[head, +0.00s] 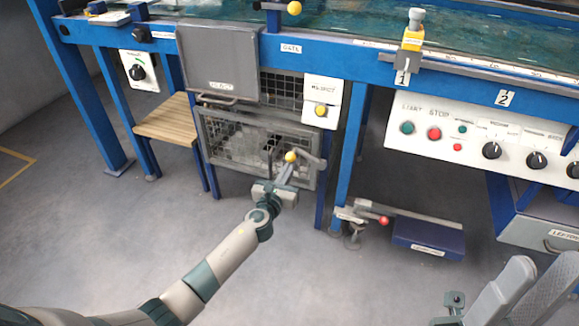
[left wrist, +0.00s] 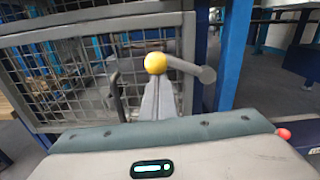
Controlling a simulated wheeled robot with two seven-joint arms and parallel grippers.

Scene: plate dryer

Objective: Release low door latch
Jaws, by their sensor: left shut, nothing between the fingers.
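The low mesh door (head: 232,142) stands under the blue bench, apparently shut in its frame. Its latch is a grey lever (head: 311,160) at the door's right side, with a yellow ball knob (head: 291,157) on its left end. In the left wrist view the knob (left wrist: 155,63) is at the tips of my fingers, and the lever (left wrist: 187,68) runs right to a round grey end. My left gripper (head: 287,172) is shut with nothing between its fingers. Whether it touches the knob I cannot tell. My right gripper (head: 452,302) is low at the right; its fingers are unclear.
A grey reject panel (head: 218,58) and a white box with a yellow button (head: 321,102) are above the door. A wooden step (head: 163,120) stands left, and a blue pedal unit (head: 428,236) lies right. The floor in front is clear.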

